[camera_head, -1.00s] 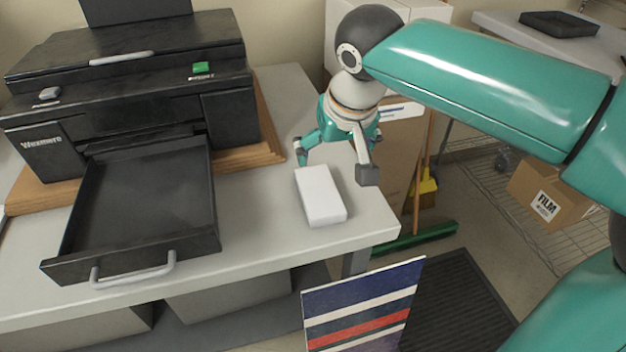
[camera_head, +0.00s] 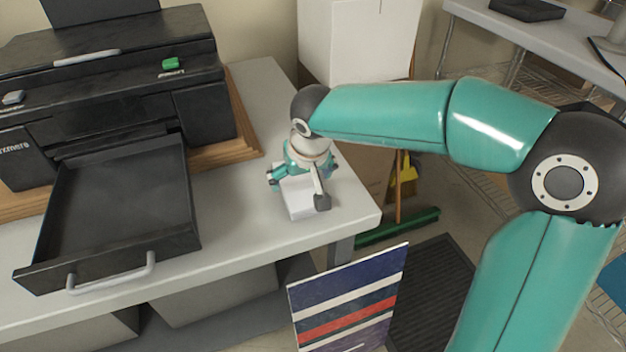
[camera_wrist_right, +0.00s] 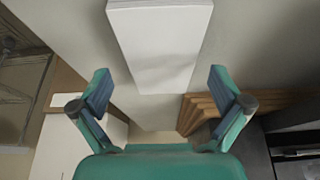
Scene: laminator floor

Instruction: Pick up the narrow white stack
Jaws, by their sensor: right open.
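The narrow white stack (camera_head: 299,208) lies on the grey table beside the black machine's tray, partly covered by my right gripper in the head view. In the right wrist view the stack (camera_wrist_right: 161,45) reaches in from the top edge, centred between the fingers but beyond their tips. My right gripper (camera_head: 298,190) is open, pointing down over the stack, with one finger on each side of it. Its two teal fingers also show in the right wrist view (camera_wrist_right: 159,88), spread wide with nothing between the tips. My left gripper is in no view.
The black machine (camera_head: 110,90) stands on a wooden board, its open tray (camera_head: 115,210) left of the stack. A white box (camera_head: 358,40) stands behind the table. A striped panel (camera_head: 350,300), a green broom (camera_head: 398,228) and a dark mat (camera_head: 432,300) are beyond the table's edge.

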